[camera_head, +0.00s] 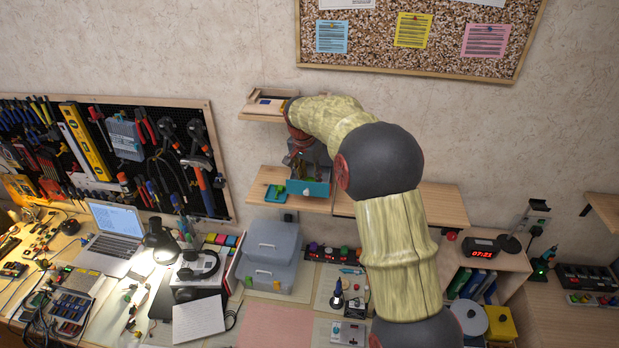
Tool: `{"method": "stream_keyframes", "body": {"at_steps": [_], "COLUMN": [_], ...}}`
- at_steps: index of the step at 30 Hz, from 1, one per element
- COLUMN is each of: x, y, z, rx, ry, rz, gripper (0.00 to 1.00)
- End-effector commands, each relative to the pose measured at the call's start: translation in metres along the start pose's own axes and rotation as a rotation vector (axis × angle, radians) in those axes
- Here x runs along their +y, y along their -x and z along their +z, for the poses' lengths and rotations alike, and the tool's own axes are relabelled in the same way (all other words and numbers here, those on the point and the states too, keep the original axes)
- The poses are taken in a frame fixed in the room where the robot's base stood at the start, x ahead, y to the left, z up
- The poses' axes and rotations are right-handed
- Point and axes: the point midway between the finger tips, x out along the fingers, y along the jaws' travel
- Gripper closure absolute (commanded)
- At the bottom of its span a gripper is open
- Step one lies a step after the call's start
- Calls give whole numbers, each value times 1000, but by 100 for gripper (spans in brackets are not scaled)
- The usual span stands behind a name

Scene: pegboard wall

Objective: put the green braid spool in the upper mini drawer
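A small grey drawer unit (322,153) stands on the middle wall shelf, mostly behind my arm. A teal drawer front with a pale knob (307,191) shows at its lower front and appears pulled out; I cannot tell whether it is the upper or the lower drawer. My gripper (304,168) points down just above this drawer, with its fingers partly lost against the unit. I cannot tell whether it is open or holds anything. A small bright green item (280,190) lies on a teal piece left of the drawer; I cannot tell whether it is the green braid spool.
A smaller shelf (262,117) with a shallow wooden tray sits above left. The wooden shelf (432,198) extends right behind my arm. Below, the desk holds grey boxes (271,250), a lamp, headphones and a laptop (112,232). A tool pegboard hangs at left.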

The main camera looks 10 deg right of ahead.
Motion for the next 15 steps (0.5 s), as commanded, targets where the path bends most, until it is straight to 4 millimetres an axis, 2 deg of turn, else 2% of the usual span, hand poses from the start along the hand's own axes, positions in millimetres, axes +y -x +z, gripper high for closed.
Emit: {"method": "stream_keyframes", "body": {"at_steps": [8, 11, 15], "x": [0, -1, -1], "y": [4, 14, 40], "z": [-1, -1, -1], "rx": [-1, 2, 3], "ry": [0, 0, 0], "rz": [0, -3, -3], "gripper": [64, 64, 64]}}
